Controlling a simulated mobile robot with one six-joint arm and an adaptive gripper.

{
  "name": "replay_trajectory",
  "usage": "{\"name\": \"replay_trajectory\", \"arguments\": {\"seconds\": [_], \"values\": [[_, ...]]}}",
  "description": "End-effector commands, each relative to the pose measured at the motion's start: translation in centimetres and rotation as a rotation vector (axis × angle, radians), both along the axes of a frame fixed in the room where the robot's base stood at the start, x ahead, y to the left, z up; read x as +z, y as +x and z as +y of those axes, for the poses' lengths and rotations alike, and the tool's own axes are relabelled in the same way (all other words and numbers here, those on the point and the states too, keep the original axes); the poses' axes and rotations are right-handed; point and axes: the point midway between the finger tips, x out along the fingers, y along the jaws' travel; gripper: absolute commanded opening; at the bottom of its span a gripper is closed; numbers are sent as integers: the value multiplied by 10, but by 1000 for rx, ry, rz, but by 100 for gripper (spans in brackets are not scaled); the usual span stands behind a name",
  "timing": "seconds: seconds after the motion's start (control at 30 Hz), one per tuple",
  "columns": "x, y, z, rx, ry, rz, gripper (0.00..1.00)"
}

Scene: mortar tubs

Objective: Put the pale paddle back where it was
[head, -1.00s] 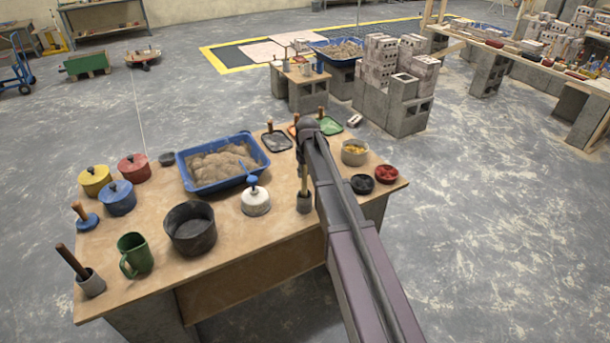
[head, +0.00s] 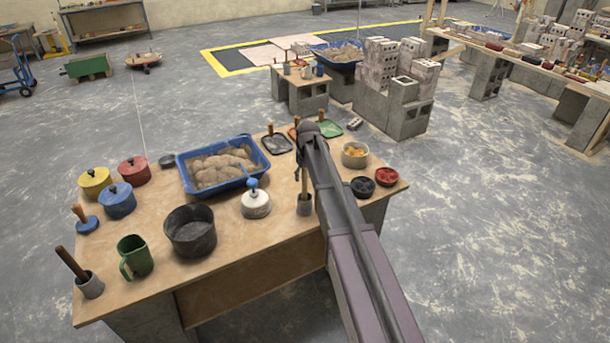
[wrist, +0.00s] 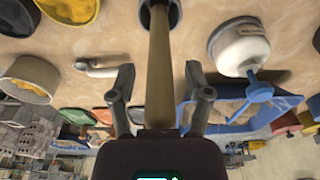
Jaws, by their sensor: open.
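The pale paddle shows in the head view as a thin wooden shaft (head: 304,180) standing upright in a small grey cup (head: 304,205) near the front right of the table. In the wrist view the paddle (wrist: 159,70) runs from the cup (wrist: 150,10) down between my two fingers. My gripper (wrist: 160,92) is open, with one finger on each side of the shaft and a visible gap on both sides.
A blue mortar tub (head: 250,178), dark pot (head: 190,232), green mug (head: 135,256) and cup with a dark stick (head: 90,285) stand left.

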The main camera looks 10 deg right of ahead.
Motion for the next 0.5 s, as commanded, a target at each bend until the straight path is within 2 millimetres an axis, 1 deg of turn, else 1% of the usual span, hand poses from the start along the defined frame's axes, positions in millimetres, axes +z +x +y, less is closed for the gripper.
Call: {"name": "replay_trajectory", "arguments": {"seconds": [0.27,0.5], "values": [[11,-1,0,0,0,0,65],[29,-3,-1,0,0,0,65]]}}
